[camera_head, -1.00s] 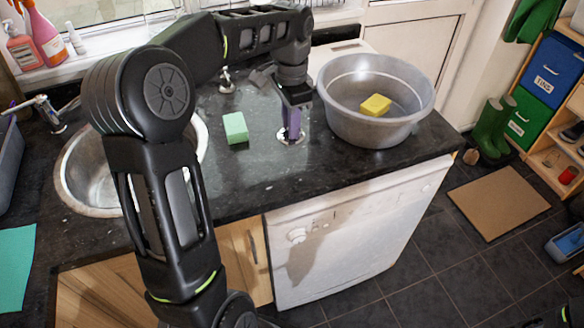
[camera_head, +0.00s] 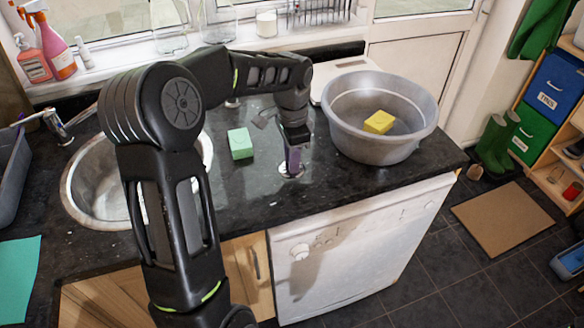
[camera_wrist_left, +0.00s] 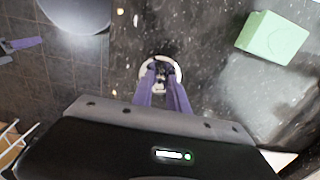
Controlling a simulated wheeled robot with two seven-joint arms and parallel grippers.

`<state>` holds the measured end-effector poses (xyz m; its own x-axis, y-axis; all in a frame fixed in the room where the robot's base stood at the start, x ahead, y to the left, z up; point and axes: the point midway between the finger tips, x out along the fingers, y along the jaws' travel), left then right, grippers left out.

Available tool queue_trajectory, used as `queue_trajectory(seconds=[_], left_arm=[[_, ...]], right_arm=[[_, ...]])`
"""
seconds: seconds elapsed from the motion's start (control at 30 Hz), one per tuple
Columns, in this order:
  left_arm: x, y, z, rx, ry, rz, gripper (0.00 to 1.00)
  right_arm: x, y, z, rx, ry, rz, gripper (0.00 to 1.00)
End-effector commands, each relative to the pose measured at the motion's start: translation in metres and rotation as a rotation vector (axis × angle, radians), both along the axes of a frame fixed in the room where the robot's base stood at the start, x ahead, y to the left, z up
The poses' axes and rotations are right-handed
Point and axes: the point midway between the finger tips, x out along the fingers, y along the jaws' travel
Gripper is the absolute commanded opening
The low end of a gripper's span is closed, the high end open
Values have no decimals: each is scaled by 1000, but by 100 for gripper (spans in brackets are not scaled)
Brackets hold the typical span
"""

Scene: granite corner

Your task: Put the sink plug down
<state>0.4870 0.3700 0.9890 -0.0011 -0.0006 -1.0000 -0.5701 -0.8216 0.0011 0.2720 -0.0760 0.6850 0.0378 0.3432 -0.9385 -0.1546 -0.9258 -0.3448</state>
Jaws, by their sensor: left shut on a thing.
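The sink plug (camera_head: 290,171) is a small, round, pale metallic disc at the granite worktop, between the green sponge and the grey basin. My left gripper (camera_head: 292,160) points down over it with its purple fingers shut on its middle. In the left wrist view the plug (camera_wrist_left: 174,68) shows as a pale ring around the fingertips of the left gripper (camera_wrist_left: 160,80). The plug is at or very close to the worktop; I cannot tell whether it touches. My right gripper is not in the head view.
A green sponge (camera_head: 240,143) lies left of the plug. A grey basin (camera_head: 385,147) with a yellow sponge (camera_head: 379,122) stands to the right. The round metal sink (camera_head: 92,190) is at the left, partly behind my arm. The worktop's front edge is near.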

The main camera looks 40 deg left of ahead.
Motion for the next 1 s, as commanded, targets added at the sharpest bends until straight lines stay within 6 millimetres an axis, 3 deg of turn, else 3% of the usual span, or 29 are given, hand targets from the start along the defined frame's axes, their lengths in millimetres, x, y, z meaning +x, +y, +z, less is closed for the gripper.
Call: queue_trajectory(seconds=[0.27,0.57,0.93,0.97,1.0], left_arm=[[0,0,-3,0,0,0,0],[0,0,-36,0,0,0,0],[0,0,-42,0,-1,0,0],[0,0,-41,0,-1,0,21],[0,0,-40,0,-1,0,24]], right_arm=[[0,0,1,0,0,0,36],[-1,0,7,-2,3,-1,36],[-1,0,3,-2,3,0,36],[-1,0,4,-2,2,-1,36],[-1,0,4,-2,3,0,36]])
